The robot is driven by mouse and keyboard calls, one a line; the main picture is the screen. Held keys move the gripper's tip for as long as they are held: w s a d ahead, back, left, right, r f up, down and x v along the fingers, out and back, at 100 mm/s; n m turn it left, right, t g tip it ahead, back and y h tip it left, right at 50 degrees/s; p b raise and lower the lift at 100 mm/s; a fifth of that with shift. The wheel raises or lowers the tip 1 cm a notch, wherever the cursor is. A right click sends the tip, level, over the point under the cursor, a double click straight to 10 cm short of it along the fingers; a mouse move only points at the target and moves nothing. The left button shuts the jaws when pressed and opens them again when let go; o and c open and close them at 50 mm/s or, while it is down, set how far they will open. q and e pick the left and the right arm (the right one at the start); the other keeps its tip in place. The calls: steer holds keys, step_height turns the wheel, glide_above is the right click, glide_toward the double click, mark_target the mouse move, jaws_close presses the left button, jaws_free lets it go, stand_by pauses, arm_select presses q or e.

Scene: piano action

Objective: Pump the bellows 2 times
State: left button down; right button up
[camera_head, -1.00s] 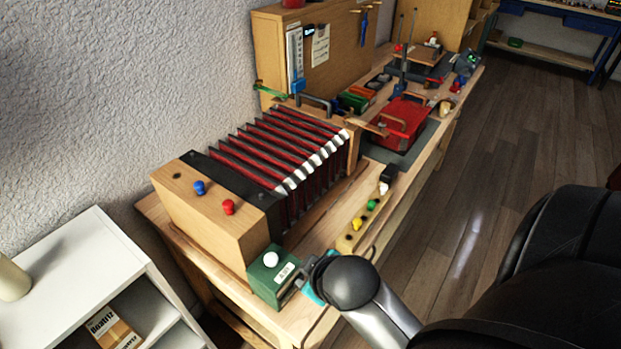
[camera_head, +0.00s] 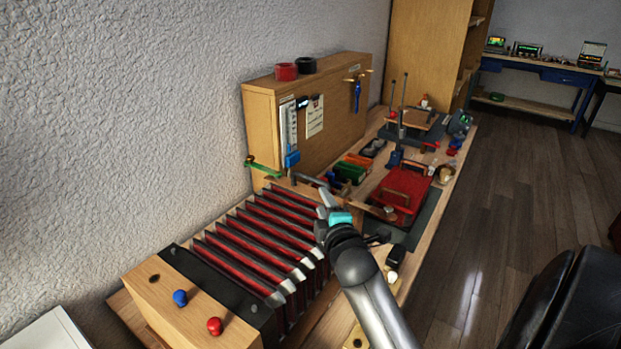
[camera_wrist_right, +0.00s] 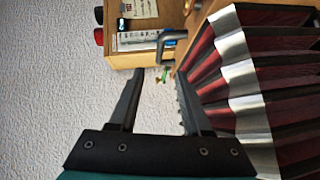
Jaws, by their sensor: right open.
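The bellows (camera_head: 262,240) stands on the workbench, its red and dark folds spread out and edged with bright metal-like corners. Its near end is a wooden box (camera_head: 185,318). A dark handle (camera_head: 308,180) is at the far end; it also shows in the right wrist view (camera_wrist_right: 172,42), ahead of the fingers and slightly right. My right gripper (camera_head: 328,200) is beside the far right end of the bellows. In the wrist view its two fingers (camera_wrist_right: 157,88) are apart with nothing between them, the bellows folds just to their right. My left gripper is out of view.
A wooden cabinet (camera_head: 345,110) stands behind the bellows against the wall. A red case (camera_head: 402,190) and small tools lie farther along the bench. A blue knob (camera_head: 180,298) and a red knob (camera_head: 214,326) sit on the near box.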

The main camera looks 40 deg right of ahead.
mark_target(312, 181)
steer(key=b+x, duration=0.2)
steer(key=x, duration=1.1)
steer(key=shift+w+d, duration=0.2)
steer(key=shift+w, duration=0.05)
jaws_close()
stand_by(1.1)
